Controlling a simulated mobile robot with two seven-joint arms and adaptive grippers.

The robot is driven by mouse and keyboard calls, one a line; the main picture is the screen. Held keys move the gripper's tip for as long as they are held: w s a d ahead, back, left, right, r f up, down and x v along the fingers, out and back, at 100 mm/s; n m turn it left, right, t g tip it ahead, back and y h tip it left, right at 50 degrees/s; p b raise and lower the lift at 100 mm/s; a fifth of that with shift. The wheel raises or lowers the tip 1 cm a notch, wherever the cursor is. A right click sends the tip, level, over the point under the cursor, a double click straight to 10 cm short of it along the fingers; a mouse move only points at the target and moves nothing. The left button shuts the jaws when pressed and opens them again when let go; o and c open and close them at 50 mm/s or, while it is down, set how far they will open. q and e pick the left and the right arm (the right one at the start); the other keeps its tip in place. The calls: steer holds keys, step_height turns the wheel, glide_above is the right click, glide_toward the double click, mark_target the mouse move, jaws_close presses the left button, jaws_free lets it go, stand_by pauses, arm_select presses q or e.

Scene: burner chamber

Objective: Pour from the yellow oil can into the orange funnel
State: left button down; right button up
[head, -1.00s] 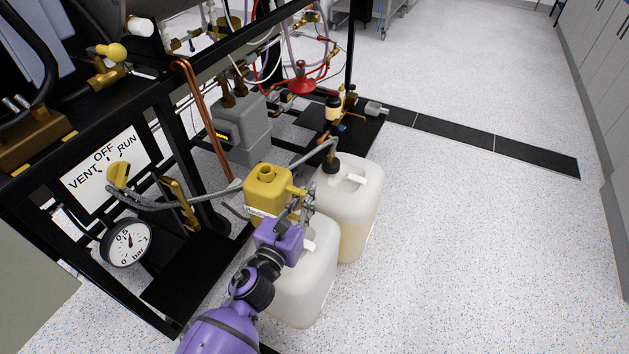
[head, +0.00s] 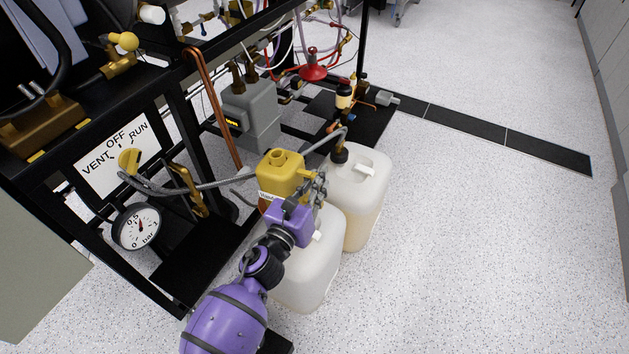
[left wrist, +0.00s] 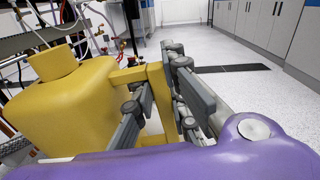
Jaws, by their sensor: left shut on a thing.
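The yellow oil can (head: 276,178) is upright, with a round neck on top and a white label on its side. It stands out above the white jerrycans in the head view and fills the left of the left wrist view (left wrist: 65,105). My left gripper (head: 318,190) is on the can's right side, shut on its handle. The yellow handle (left wrist: 158,95) shows between the grey fingers in the left wrist view. I cannot clearly make out an orange funnel in either view; a small orange-brown patch shows under the can's label. My right gripper is not in view.
Two white jerrycans (head: 355,205) stand on the floor beside and below the can. The black frame rig (head: 180,100) with a gauge (head: 137,227), a grey hose (head: 215,184) and a red cone-shaped part (head: 313,68) is to the left and behind. The speckled floor at right is clear.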

arm_select(q)
steer(key=shift+s+d+r+n+p, duration=0.1)
steer(key=shift+d+r+n+p, duration=0.1)
steer(key=shift+r+n+p, duration=0.45)
steer(key=shift+s+d+r+n+p, duration=0.15)
steer(key=shift+r+n+p, duration=0.25)
steer(key=shift+r, duration=0.3)
steer(key=shift+f, duration=0.1)
steer(key=shift+d+r+n+p, duration=0.1)
steer(key=shift+r+n+p, duration=0.25)
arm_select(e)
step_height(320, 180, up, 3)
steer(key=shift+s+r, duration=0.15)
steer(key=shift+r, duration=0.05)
arm_select(q)
steer(key=shift+r, duration=0.1)
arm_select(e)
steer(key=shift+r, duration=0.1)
arm_select(q)
steer(key=shift+r+n, duration=0.1)
steer(key=shift+n, duration=0.2)
steer(key=shift+r+n+p, duration=0.3)
steer(key=shift+n+p, duration=0.1)
steer(key=shift+p, duration=0.2)
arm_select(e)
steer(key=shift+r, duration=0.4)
